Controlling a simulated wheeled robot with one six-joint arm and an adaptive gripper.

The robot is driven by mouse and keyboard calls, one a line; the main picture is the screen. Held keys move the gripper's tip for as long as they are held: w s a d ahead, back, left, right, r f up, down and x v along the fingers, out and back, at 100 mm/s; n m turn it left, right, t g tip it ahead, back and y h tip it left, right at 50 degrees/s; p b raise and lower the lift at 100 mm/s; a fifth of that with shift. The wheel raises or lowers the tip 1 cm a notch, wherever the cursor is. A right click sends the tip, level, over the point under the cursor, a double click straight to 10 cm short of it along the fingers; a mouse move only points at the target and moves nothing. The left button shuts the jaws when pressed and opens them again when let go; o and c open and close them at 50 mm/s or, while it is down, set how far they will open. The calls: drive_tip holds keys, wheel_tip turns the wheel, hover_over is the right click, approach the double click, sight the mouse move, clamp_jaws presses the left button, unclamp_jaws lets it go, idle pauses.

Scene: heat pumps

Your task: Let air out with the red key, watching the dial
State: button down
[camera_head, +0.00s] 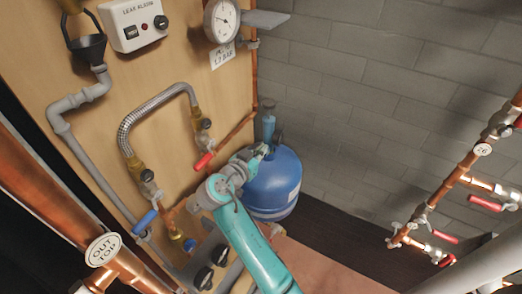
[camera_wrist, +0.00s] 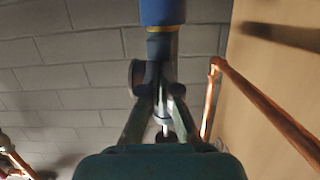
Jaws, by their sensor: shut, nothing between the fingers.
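The dial (camera_head: 221,20), a round white gauge, hangs at the top of the wooden board; its needle is too small to read. A label (camera_head: 222,55) below it appears to read 1.2 BAR. I cannot make out a separate red key; a red lever (camera_head: 204,161) sits on the valve under the right end of the braided hose. My gripper is shut and empty in the wrist view (camera_wrist: 160,75), its fingers meeting below a blue cylinder with a brass band (camera_wrist: 162,14). I cannot tell whether they touch it. In the head view my gripper is small, near the blue tank (camera_head: 273,184).
A braided hose (camera_head: 150,105), a blue lever (camera_head: 145,222) and a leak alarm box (camera_head: 133,24) are on the board. A copper pipe (camera_wrist: 265,110) runs right of my gripper. Copper pipes with red levers (camera_head: 485,203) stand at the right. Block wall (camera_head: 385,95) is behind.

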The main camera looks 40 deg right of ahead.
drive_tip(key=shift+s+f, duration=0.15)
drive_tip(key=shift+f, duration=0.55)
drive_tip(key=r+v, duration=0.1)
drive_tip(key=v, duration=0.7)
drive_tip(key=shift+r, duration=0.2)
idle(1.3)
